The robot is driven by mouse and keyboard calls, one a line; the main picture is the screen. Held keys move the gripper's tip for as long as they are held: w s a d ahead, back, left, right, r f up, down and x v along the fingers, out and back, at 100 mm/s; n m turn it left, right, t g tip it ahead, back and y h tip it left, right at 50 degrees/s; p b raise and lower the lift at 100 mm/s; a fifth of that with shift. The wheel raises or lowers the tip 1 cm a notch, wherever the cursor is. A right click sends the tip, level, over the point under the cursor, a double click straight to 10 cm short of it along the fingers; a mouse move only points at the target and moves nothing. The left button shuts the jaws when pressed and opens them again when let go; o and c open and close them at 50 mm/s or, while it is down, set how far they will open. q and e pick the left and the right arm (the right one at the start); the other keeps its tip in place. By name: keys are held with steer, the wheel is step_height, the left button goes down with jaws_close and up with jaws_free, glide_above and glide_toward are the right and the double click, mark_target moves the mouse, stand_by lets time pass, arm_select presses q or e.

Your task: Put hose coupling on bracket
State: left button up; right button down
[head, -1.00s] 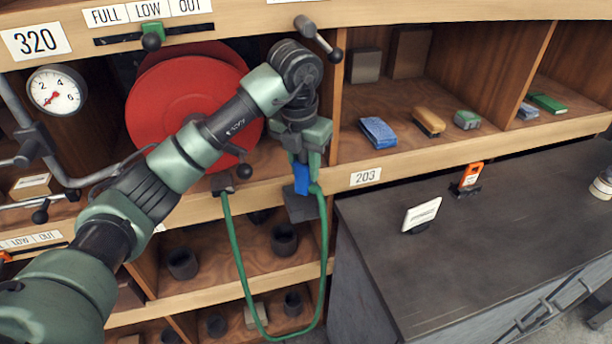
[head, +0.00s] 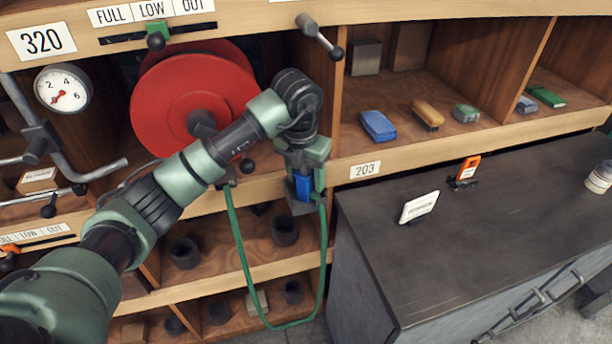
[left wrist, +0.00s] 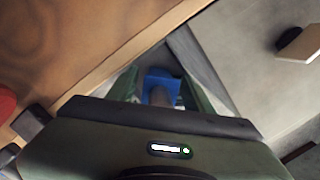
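The blue hose coupling (head: 304,188) is at the upper right end of a green hose (head: 239,250) hanging in a loop. My left gripper (head: 305,180) points down and is shut on the coupling. In the left wrist view, the blue coupling (left wrist: 159,88) shows between the two green fingers. The grey bracket (head: 301,208) is at the shelf front, right at the coupling's lower end; I cannot tell whether the coupling is seated on it or just in front of it. My right gripper is not in view.
A red reel (head: 190,100) sits behind my left arm. A gauge (head: 63,89) and pipes stand at the left. A dark workbench (head: 470,235) with a white card (head: 419,206) and an orange item (head: 465,172) is at the right. Cubbies hold dark cups (head: 285,231).

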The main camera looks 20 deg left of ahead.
mark_target(302, 176)
arm_select(q)
steer(key=shift+r, duration=0.5)
step_height(302, 176, up, 11)
steer(key=s+b, duration=0.1)
steer(key=b, duration=0.1)
steer(key=shift+s+a+b, duration=0.15)
steer(key=shift+s+b, duration=0.25)
